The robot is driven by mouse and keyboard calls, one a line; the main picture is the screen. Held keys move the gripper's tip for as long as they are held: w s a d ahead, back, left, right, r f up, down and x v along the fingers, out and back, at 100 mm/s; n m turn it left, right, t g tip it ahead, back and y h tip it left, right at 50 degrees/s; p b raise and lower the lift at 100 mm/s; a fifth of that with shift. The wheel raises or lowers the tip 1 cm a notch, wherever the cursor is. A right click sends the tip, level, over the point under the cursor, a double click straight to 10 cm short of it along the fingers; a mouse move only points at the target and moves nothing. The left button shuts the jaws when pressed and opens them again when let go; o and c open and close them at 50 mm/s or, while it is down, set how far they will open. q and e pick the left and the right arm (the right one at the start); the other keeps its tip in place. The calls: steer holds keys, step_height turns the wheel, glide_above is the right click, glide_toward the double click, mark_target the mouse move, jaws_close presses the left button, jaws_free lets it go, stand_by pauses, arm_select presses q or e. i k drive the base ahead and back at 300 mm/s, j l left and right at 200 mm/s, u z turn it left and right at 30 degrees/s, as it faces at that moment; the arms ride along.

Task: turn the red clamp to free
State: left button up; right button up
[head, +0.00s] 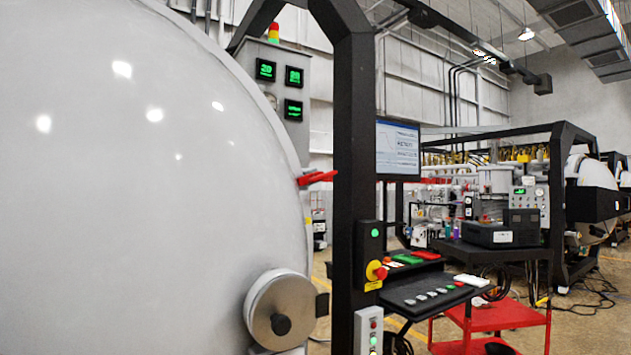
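The red clamp (317,178) sits at the right edge of the large white domed furnace door (150,170), near the middle of the head view. It looks like a short red handle sticking out to the right, close to the black frame post. Its far end and its mounting are too small to make out. Neither of my grippers shows in the head view.
A round metal fitting with a dark knob (281,324) projects from the door's lower right. A black post (354,170) with a red emergency button (377,271) stands right of the clamp. A control desk (420,288) and red cart (500,315) stand farther right.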

mark_target(317, 178)
steer(key=i+l+u, duration=0.3)
steer(key=l, duration=0.3)
steer(key=i+l+u, duration=0.35)
steer(key=l, duration=0.35)
steer(key=i+l+u, duration=0.15)
steer(key=l, duration=0.2)
steer(key=i+l+u, duration=0.15)
steer(key=l, duration=0.25)
steer(key=l+u, duration=0.15)
steer(key=l, duration=0.25)
steer(key=i, duration=0.05)
